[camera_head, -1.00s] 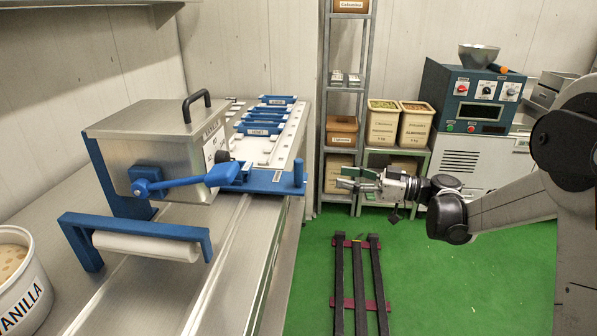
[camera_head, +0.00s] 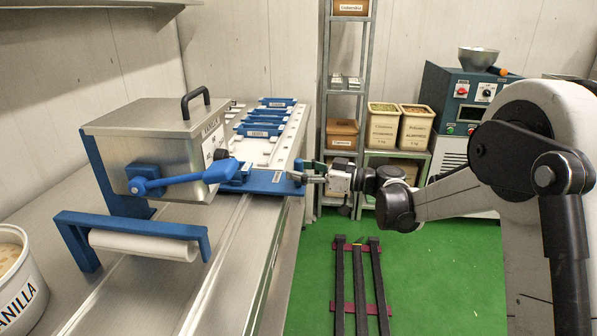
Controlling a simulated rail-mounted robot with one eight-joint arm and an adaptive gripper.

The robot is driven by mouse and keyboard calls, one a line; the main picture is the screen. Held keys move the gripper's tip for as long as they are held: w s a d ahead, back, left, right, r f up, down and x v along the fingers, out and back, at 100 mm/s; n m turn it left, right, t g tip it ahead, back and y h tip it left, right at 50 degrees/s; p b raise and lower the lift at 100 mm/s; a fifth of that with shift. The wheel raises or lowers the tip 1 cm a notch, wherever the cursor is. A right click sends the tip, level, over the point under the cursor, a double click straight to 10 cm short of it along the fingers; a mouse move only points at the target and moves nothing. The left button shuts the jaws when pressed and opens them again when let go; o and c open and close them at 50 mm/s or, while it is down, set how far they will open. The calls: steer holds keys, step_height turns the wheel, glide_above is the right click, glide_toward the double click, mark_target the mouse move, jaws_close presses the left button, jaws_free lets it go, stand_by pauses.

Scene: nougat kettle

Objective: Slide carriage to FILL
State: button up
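The carriage is a flat blue plate (camera_head: 262,181) with a small label, low at the right side of the steel box (camera_head: 160,140). A short blue post (camera_head: 298,165) stands at the plate's right end. My gripper (camera_head: 308,172) is at this post, coming from the right, with its fingers pointing left. The fingertips overlap the post in the view. I cannot tell whether they touch it or how far they are open. No FILL mark is readable.
A blue lever (camera_head: 190,180) crosses the steel box front. A blue frame with a white roller (camera_head: 145,245) stands in front. Blue moulds (camera_head: 265,124) lie on the white rail bed behind. A vanilla tub (camera_head: 22,280) is at lower left. Green floor right of the bench is open around a dark rack.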

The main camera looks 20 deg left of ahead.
steer(key=shift+c, duration=0.5)
jaws_close()
steer(key=s+d, duration=0.1)
steer(key=s, duration=0.9)
steer(key=s+d+b, duration=0.1)
steer(key=s+d, duration=0.1)
steer(key=s, duration=0.7)
steer(key=shift+s+d, duration=0.3)
steer(key=shift+s, duration=0.05)
steer(key=shift+o, duration=0.5)
jaws_free()
